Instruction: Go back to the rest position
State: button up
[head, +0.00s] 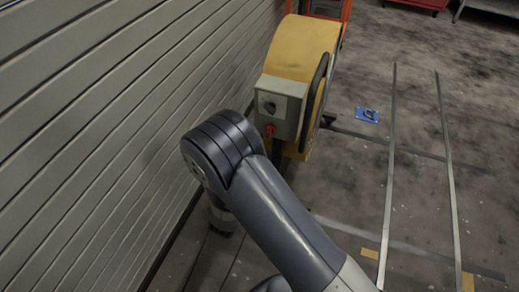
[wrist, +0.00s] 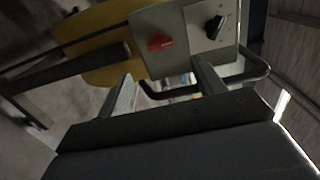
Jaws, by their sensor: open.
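My gripper (wrist: 160,92) shows in the wrist view with its two fingers spread apart and nothing between them. It points toward a grey control box (wrist: 190,40) that carries a red switch (wrist: 160,42) and a black rotary knob (wrist: 214,27). The fingertips overlap the lower edge of the box in the picture; I cannot tell whether they touch it. In the head view my arm bends in front of the box (head: 283,106), and my gripper is hidden behind the arm.
The box is fixed to a yellow rounded machine (head: 302,45) with a black tube handle (head: 314,95). A slatted grey wall (head: 110,110) runs close along the left. Metal rails (head: 389,180) lie on the floor at right, with a blue item (head: 367,115) nearby. The right floor is mostly open.

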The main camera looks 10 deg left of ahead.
aim_at(268, 134)
jog(key=shift+s, duration=0.35)
jog(key=shift+w, duration=0.1)
jog(key=w, duration=0.3)
jog(key=w+d, duration=0.1)
jog(key=w, duration=0.3)
jog(key=w+b, duration=0.1)
jog(key=w, duration=0.2)
jog(key=shift+w+d, duration=0.2)
jog(key=shift+w, duration=0.15)
jog(key=shift+s, duration=0.1)
jog(key=shift+m, duration=0.3)
